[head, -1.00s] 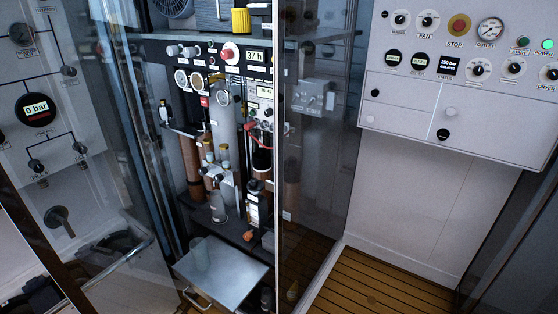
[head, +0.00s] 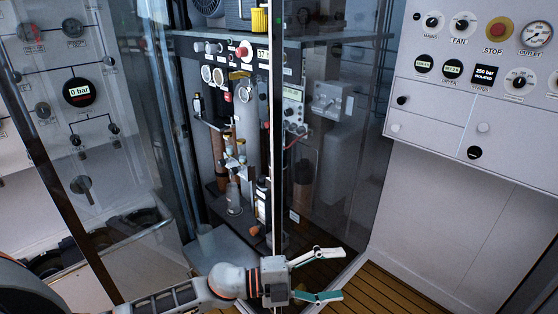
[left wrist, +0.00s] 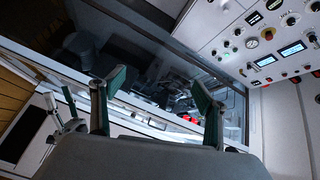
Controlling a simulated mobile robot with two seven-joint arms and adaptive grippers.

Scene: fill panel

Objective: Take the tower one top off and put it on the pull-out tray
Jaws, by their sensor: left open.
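My left gripper (head: 330,274) is open and empty, low in front of the cabinet's glass edge. Its two teal-padded fingers (left wrist: 157,100) stand apart in the left wrist view with nothing between them. The towers stand inside the cabinet: a grey cylinder (head: 244,112) and a brown one (head: 217,146). I cannot tell which is tower one, and its top is not clearly seen. The pull-out tray (head: 228,252) is out at the cabinet's foot, partly hidden by my left arm. A pale upright shape (head: 205,238) shows at its left; I cannot tell what it is. My right gripper is not clearly seen.
A glass panel (head: 335,150) stands right of the cabinet opening, its edge close behind my left gripper. Another glass pane (head: 110,170) is at the left. A white control panel (head: 480,100) is at the right. Wooden floor (head: 400,290) is clear at lower right.

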